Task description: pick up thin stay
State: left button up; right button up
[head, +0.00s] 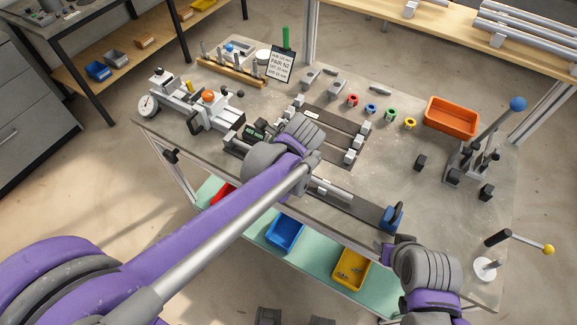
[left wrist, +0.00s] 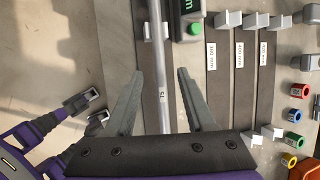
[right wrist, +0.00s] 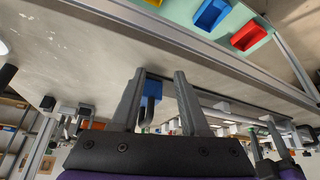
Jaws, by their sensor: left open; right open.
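The thin stay (left wrist: 162,98) is a slim grey rod marked "TS" in the left wrist view. It runs lengthwise over a dark strip, beside a dark box with a green button (left wrist: 195,28). My left gripper (left wrist: 160,74) is open, with one finger on each side of the rod and gaps between. In the head view my left arm and hand hide most of that spot. My right gripper (right wrist: 160,73) is open and empty at the table's front right edge. A blue clamp-like part (right wrist: 152,92) shows between its fingers, farther off; it also shows in the head view (head: 392,217).
Grey strips with pale blocks (head: 350,157) lie in mid-table. Coloured rings (head: 371,108), an orange bin (head: 452,116) and a blue-knobbed lever press (head: 465,165) stand to the right. A gauge fixture (head: 185,103) stands at left. Blue (head: 285,232) and yellow (head: 350,268) bins sit on the shelf below.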

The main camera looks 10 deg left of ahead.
pick_arm(q)
jog(key=shift+x, duration=1.05)
jog(key=shift+r, duration=0.1)
jog(key=shift+c, duration=0.3)
grip_shut()
